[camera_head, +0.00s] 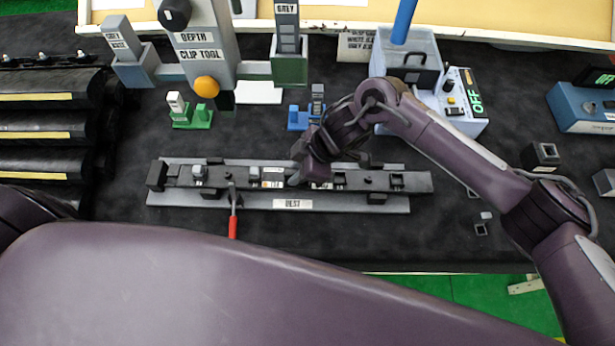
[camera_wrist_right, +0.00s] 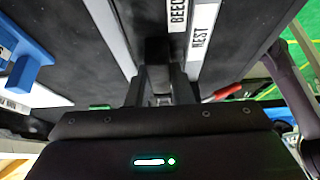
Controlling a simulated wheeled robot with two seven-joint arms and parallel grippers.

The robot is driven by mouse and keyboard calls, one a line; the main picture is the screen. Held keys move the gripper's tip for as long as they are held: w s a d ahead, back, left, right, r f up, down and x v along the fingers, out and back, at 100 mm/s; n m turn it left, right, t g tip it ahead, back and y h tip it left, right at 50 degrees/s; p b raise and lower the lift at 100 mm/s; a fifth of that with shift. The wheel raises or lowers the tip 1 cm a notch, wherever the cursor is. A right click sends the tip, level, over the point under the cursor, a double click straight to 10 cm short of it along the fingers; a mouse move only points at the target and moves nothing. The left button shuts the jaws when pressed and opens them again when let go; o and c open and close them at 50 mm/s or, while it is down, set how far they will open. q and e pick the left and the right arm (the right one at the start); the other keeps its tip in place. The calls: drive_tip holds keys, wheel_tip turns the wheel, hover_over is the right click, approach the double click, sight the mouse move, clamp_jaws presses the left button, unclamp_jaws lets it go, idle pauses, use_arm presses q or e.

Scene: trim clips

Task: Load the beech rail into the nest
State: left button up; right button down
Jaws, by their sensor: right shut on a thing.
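The beech rail (camera_head: 408,182) is a long dark bar with several small fittings on it. It lies along the grey nest (camera_head: 375,205), inside or just above it; I cannot tell if it is fully seated. Its right end sticks out past the nest's plate. In the right wrist view the rail's BEECH label (camera_wrist_right: 177,14) shows beside the nest's NEST label (camera_wrist_right: 203,38). My right gripper (camera_head: 305,180) is shut on the rail near its middle and hides part of it; its fingers also show in the wrist view (camera_wrist_right: 160,85). My left gripper is out of view.
A red-handled lever (camera_head: 233,226) stands at the nest's front edge. Behind are the depth clip tool (camera_head: 203,50), a green clip block (camera_head: 192,117) and a blue one (camera_head: 298,119). Dark rails (camera_head: 40,125) are stacked at left. A control box (camera_head: 462,105) reads OFF.

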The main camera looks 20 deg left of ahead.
drive_tip(key=shift+s+a+f, duration=0.15)
drive_tip(key=shift+s+a, duration=0.1)
drive_tip(key=shift+a, duration=0.2)
drive_tip(key=c, duration=1.2)
unclamp_jaws()
drive_tip(key=shift+f, duration=0.1)
drive_tip(key=shift+d, duration=0.1)
drive_tip(key=b+v, duration=0.1)
drive_tip(key=v, duration=0.3)
drive_tip(key=shift+w+r, duration=0.2)
drive_tip(key=w+d+b, duration=0.1)
drive_tip(key=d, duration=0.2)
drive_tip(key=w+d+b, duration=0.1)
drive_tip(key=d+b, duration=0.1)
drive_tip(key=d, duration=0.2)
drive_tip(key=w+d+b, duration=0.1)
drive_tip(key=d, duration=0.2)
drive_tip(key=shift+d+r, duration=0.15)
drive_tip(key=shift+r, duration=0.2)
drive_tip(key=shift+w+d+r+b, duration=0.15)
drive_tip(key=shift+d+b, duration=0.15)
drive_tip(key=shift+d, duration=0.4)
